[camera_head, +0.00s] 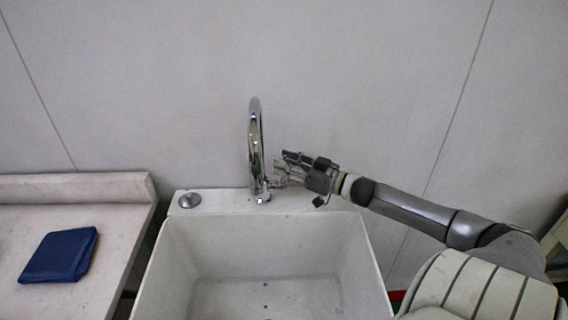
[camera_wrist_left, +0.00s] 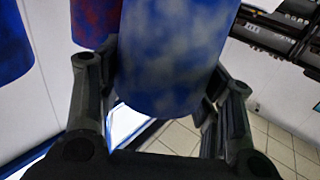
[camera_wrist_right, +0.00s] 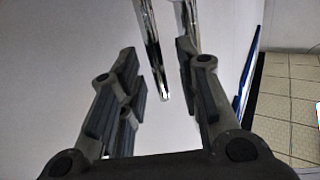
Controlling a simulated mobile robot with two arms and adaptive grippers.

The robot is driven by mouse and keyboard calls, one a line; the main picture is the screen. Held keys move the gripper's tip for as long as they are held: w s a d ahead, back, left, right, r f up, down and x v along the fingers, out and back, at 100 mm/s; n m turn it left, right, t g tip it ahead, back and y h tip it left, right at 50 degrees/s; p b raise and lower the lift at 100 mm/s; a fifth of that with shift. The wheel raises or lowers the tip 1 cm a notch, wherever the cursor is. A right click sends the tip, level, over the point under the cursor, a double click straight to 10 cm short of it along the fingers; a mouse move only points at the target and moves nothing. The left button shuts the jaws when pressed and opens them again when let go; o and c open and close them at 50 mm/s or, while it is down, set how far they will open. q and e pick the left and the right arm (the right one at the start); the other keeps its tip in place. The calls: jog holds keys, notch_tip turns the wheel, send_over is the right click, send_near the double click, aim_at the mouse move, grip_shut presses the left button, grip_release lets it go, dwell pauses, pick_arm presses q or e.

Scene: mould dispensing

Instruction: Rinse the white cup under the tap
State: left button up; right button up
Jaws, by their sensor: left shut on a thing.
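The chrome tap (camera_head: 256,150) stands at the back rim of the sink, its spout arched. My right gripper (camera_head: 281,169) is just right of the tap, near its small side lever. In the right wrist view its fingers are apart, with the shiny tap (camera_wrist_right: 153,55) showing beyond and between them. My left gripper (camera_wrist_left: 163,68) shows only in its wrist view, shut on a mottled blue and white cylinder (camera_wrist_left: 172,50). I cannot tell whether this is the white cup. No plainly white cup shows in any view.
The white sink basin (camera_head: 252,240) is empty. A round metal knob (camera_head: 189,200) sits on its back left rim. A folded blue cloth (camera_head: 60,255) lies on the left counter (camera_head: 110,225). A red and blue rounded thing (camera_wrist_left: 96,20) is behind the held cylinder.

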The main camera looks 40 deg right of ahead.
jog(key=shift+w+a, duration=0.15)
jog(key=shift+w, duration=0.3)
grip_shut()
